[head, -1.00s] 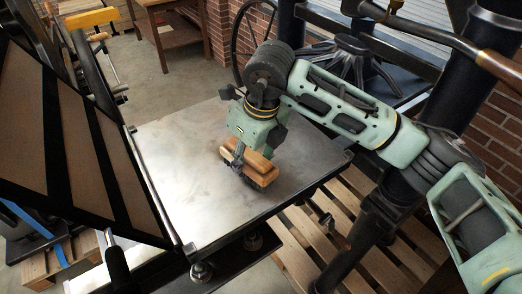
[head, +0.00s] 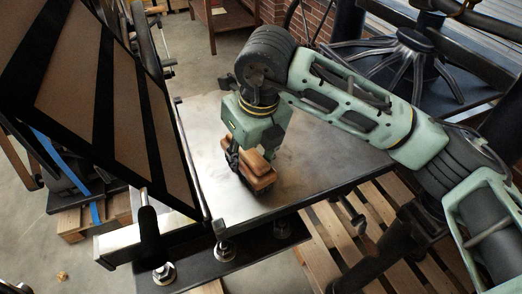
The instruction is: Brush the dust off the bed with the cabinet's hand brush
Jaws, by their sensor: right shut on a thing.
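The bed (head: 325,167) is a flat grey metal plate in the middle of the head view. Its surface looks slightly smudged, and I cannot make out separate dust. My right gripper (head: 245,162) points down over the bed's left part and is shut on the hand brush (head: 260,176). The brush has a light wooden body with dark bristles below. The bristles are at or very near the bed surface; contact is hard to tell. The gripper and brush hide the bed behind them. My left gripper is not in view.
A hinged frame with brown panels (head: 100,95) stands tilted along the bed's left edge. A wooden pallet (head: 335,235) lies below the bed at right. A black spoked wheel part (head: 415,45) and dark posts stand behind. A wooden table (head: 222,15) is at the back.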

